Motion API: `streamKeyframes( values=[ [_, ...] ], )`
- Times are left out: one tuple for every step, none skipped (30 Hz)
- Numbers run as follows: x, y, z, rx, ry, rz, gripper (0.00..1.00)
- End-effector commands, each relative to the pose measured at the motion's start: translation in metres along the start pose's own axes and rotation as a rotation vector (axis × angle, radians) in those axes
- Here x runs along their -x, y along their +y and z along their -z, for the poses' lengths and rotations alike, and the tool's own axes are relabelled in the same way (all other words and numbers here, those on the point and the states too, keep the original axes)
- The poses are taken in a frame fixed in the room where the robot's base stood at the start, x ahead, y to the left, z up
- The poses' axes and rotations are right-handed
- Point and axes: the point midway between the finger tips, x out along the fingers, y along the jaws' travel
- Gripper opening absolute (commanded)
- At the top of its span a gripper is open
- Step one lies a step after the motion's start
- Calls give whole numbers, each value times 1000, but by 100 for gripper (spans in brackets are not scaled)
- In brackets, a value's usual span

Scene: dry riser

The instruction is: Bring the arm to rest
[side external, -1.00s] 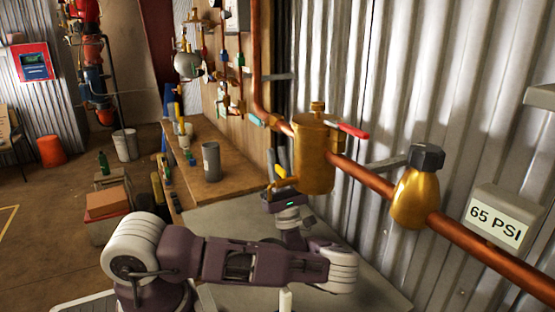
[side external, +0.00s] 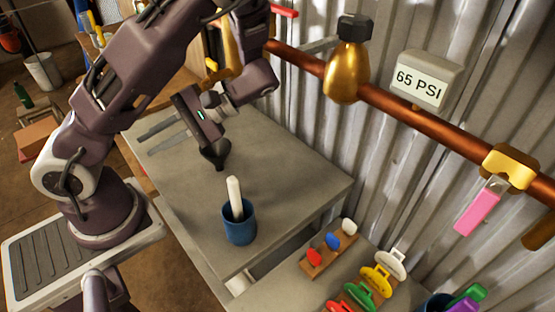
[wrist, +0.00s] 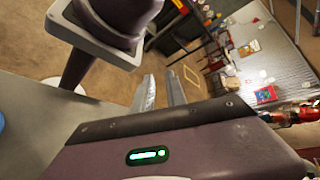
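My arm is raised and bent over the grey table (side external: 300,178). My gripper (side external: 147,145) hangs above the table's left part, with its fingers pointing left in the side view. The two fingers are apart with nothing between them. The wrist view also shows my gripper (wrist: 160,80) open and empty, facing the brown floor and the far side of the room. A dark piece below the gripper body is too unclear to name.
A blue cup (side external: 239,226) with a white stick stands on the table. A copper pipe (side external: 400,103) with a gold fitting (side external: 345,75) and a 65 PSI box (side external: 420,80) runs along the corrugated wall. Colored tags (side external: 375,281) lie at front right. A pink tag (side external: 477,207) hangs from the pipe.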

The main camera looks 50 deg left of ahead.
Motion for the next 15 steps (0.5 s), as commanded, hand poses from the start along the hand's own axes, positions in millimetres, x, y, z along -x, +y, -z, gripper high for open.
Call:
streamKeyframes(
  values=[
    [4,5,-6,-34,21,-127,17],
    [7,9,-9,-53,37,-208,17],
    [14,13,-14,-84,68,-319,17],
    [20,16,-20,-114,100,-403,17],
    [27,18,-25,-152,142,-487,17],
    [38,17,-34,-212,216,-588,17],
    [46,16,-41,-254,281,-657,17],
    [54,14,-49,-292,349,-721,17],
    [63,9,-59,-336,450,-797,17],
    [70,5,-67,-361,530,-848,17],
    [76,1,-75,-381,614,-893,17],
    [83,-5,-85,-402,728,-938,17],
    [88,-10,-92,-410,811,-964,17],
    [91,-14,-99,-416,890,-982,17],
    [95,-18,-107,-418,989,-997,17]
  ],
)
